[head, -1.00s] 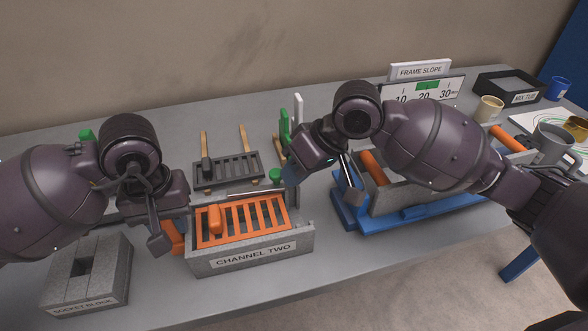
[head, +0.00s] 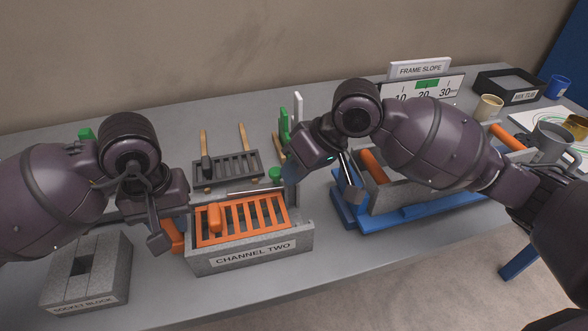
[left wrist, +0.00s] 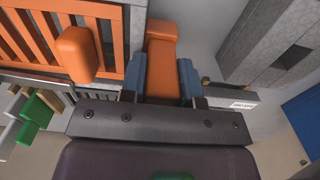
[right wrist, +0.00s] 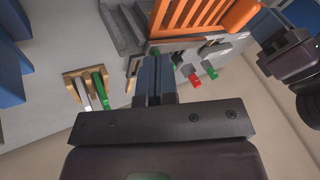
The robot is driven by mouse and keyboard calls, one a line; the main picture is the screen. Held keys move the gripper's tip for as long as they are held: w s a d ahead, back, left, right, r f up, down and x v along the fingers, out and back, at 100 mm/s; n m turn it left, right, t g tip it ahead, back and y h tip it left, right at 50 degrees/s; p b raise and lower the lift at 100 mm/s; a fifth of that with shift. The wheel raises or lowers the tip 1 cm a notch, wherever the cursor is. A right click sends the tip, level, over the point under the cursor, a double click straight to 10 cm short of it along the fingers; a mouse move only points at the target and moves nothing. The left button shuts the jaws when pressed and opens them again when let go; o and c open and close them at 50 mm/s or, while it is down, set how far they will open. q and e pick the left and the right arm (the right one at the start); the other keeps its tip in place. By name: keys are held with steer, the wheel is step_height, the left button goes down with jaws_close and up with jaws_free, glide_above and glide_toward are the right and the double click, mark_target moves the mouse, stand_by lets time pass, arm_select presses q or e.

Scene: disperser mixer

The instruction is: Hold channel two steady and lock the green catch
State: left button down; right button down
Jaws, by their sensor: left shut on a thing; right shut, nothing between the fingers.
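Channel two (head: 250,252) is a grey trough with an orange grate (head: 242,220), standing on the bench; its grate also shows in the left wrist view (left wrist: 22,45). My left gripper (left wrist: 162,78) is shut on the orange handle (left wrist: 165,65) at the trough's left end; the handle is partly visible in the head view (head: 174,236). A green knob (head: 275,173) shows by the trough's back right corner, beside my right gripper (head: 290,176). My right gripper is shut and empty. In the right wrist view, green and red pieces (right wrist: 210,72) show beyond its fingertips (right wrist: 155,65); contact cannot be told.
A grey socket block (head: 90,275) stands left of the trough. A dark rack (head: 225,169) lies behind it, with green and white upright levers (head: 284,125) to its right. A blue frame (head: 420,215) carrying another grey trough stands to the right.

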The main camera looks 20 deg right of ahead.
steer(key=shift+w+f, duration=0.1)
steer(key=shift+w+a, duration=0.2)
steer(key=shift+w, duration=0.45)
steer(key=shift+w+d, duration=0.25)
steer(key=w+d+r, duration=0.2)
steer(key=d+r, duration=0.6)
steer(key=r, duration=0.1)
steer(key=shift+w, duration=0.3)
steer(key=shift+r, duration=0.1)
